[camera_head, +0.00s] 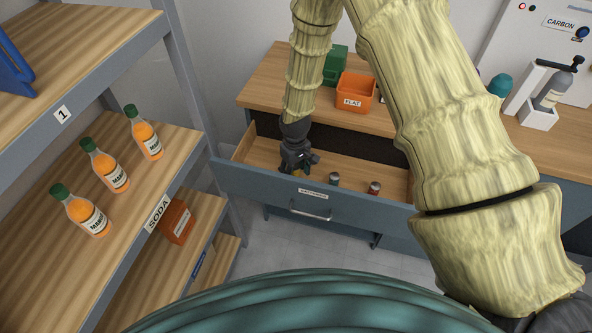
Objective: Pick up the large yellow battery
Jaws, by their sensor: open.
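My gripper (298,167) points down into the open drawer (262,153) of the wooden-topped cabinet, near the drawer's left part. It is open. A small yellowish patch (296,172) shows right at the fingertips; it may be the large yellow battery, but the gripper hides most of it. I cannot tell whether the fingers touch it. To the right in the drawer stand a dark green-grey small cylinder (334,179) and a red one with a light top (374,188).
The drawer's front panel (245,183) with its handle (310,211) stands near the gripper. An orange bin (355,93) and a green bin (335,65) sit on the cabinet top. A shelf (150,190) with orange bottles (104,170) is at left.

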